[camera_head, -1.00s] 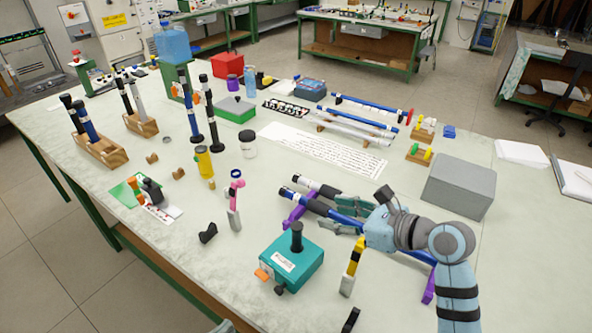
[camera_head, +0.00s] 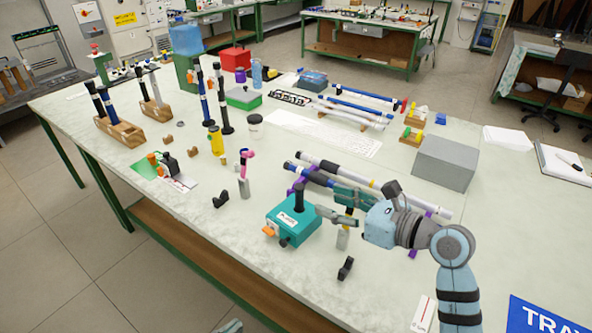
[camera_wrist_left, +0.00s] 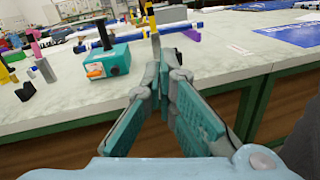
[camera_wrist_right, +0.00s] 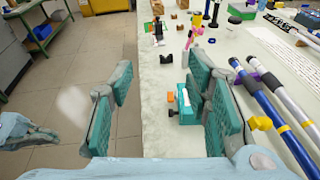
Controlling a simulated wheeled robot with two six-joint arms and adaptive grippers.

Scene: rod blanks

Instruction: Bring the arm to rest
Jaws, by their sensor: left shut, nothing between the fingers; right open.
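My right gripper (camera_head: 328,200) comes in from the right in the head view, its open fingers above the table beside the teal box (camera_head: 281,222) with a black post. In the right wrist view its two fingers (camera_wrist_right: 160,75) stand wide apart with nothing between them. My left gripper (camera_head: 230,327) shows only as a sliver at the bottom edge of the head view. In the left wrist view its fingertips (camera_wrist_left: 157,62) meet, shut and empty, in front of the table edge. It also shows in the right wrist view (camera_wrist_right: 32,136), off the table's side.
A blue rod (camera_wrist_right: 275,118) and a white rod (camera_head: 375,182) lie on purple supports (camera_head: 414,253) behind my right gripper. A grey block (camera_head: 446,163) sits farther right. A small black holder (camera_head: 345,268) stands near the front edge.

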